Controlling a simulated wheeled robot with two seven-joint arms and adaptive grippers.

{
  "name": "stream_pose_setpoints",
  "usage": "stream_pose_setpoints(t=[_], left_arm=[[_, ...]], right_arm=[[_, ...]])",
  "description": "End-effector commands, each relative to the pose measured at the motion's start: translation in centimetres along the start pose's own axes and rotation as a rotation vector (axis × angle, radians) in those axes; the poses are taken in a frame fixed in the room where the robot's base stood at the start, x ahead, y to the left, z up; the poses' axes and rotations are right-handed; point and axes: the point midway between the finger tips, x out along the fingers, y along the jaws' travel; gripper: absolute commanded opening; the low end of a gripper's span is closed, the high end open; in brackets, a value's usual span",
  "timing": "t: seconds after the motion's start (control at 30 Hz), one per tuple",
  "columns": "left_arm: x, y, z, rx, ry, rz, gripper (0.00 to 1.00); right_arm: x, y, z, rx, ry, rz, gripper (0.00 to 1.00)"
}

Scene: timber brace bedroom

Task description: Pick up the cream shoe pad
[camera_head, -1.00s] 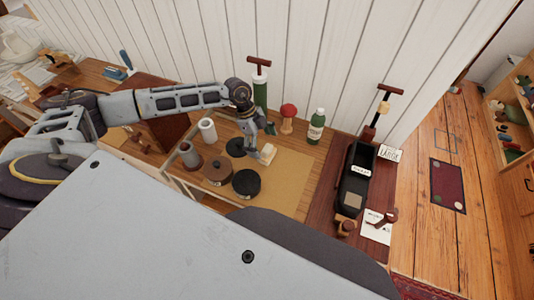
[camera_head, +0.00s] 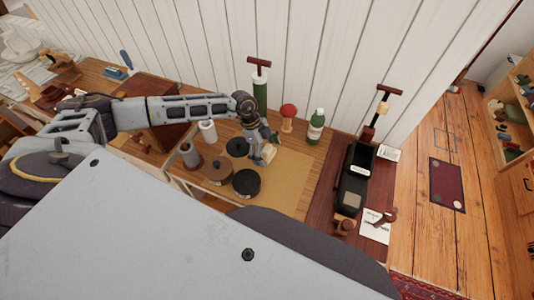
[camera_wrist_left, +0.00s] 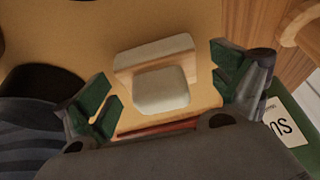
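The cream shoe pad (camera_wrist_left: 160,88) shows in the left wrist view as a pale rounded block with a tan band, lying on the tan mat (camera_wrist_left: 195,22). In the head view the pad (camera_head: 269,152) is partly hidden by my left gripper (camera_head: 259,150). My left gripper also shows in the left wrist view (camera_wrist_left: 165,95), with its green fingers open and apart on either side of the pad. I cannot tell whether either finger touches it. My right gripper is not in view.
Dark round tins (camera_head: 246,183) and a brown tin (camera_head: 218,171) stand close on the near side. A green bottle (camera_head: 316,127), a red-topped mushroom shape (camera_head: 288,117) and a green cylinder (camera_head: 260,90) stand at the back. The mat's right part is clear.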

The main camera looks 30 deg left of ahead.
Motion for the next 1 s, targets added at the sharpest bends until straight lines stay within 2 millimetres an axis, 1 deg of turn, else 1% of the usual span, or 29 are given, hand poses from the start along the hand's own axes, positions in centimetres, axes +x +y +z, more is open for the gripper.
stream_pose_setpoints(t=[0.03, 0.07, 0.33, 0.6, 0.77, 0.87, 1.0], left_arm=[[0.0, 0.0, 0.0, 0.0, 0.0, 0.0, 0.84], [0.0, 0.0, 0.0, 0.0, 0.0, 0.0, 0.8], [0.0, 0.0, 0.0, 0.0, 0.0, 0.0, 0.45], [-0.1, 0.0, 0.0, 0.0, 0.0, -0.001, 0.45], [-0.6, -0.1, -0.2, 0.0, 0.0, -0.002, 0.45], [-1.2, -0.1, -0.5, 0.001, 0.001, -0.003, 0.45], [-2.7, -0.1, -1.1, 0.002, 0.0, -0.003, 0.45]], right_arm=[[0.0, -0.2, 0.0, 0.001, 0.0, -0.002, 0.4], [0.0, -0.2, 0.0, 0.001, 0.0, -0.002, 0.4], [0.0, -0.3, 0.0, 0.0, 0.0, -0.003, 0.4], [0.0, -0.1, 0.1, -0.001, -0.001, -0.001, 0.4], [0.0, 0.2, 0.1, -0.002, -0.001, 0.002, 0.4], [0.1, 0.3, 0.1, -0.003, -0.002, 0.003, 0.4], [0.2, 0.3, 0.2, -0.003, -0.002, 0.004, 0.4]])
